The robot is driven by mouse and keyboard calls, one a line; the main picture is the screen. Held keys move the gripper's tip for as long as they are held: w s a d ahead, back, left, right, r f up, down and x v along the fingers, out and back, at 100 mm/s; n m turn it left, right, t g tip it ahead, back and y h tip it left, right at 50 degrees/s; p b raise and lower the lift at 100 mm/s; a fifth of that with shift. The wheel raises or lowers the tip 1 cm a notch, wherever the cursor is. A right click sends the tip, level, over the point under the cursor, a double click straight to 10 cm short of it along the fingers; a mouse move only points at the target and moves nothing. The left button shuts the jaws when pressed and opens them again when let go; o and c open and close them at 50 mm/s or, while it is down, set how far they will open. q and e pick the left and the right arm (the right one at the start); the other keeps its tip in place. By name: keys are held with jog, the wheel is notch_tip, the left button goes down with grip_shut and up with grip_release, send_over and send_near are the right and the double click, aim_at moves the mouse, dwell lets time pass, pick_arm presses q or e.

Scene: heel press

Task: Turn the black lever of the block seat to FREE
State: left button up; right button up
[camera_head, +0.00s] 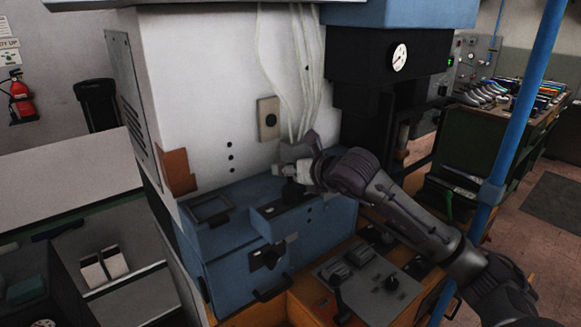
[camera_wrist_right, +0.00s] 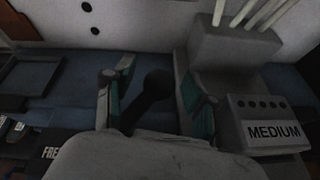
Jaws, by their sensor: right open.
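The black lever (camera_wrist_right: 156,84) stands with its round knob between the two fingers of my right gripper (camera_wrist_right: 157,97) in the right wrist view. The fingers are open, with teal pads, and a gap shows on each side of the knob. The lever's lower part is hidden by the gripper body. A black label reading "FRE" (camera_wrist_right: 53,151) is partly cut off at lower left. In the head view my right gripper (camera_head: 287,170) is over the blue block seat (camera_head: 318,216), and the lever is mostly hidden there. My left gripper is not in view.
A grey block labelled MEDIUM (camera_wrist_right: 272,130) is right of the fingers in the wrist view. The white machine wall (camera_head: 205,90) rises behind, with pale hoses (camera_head: 290,70) hanging down. A control panel (camera_head: 365,287) with a lever and knob lies in front.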

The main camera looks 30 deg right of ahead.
grip_shut()
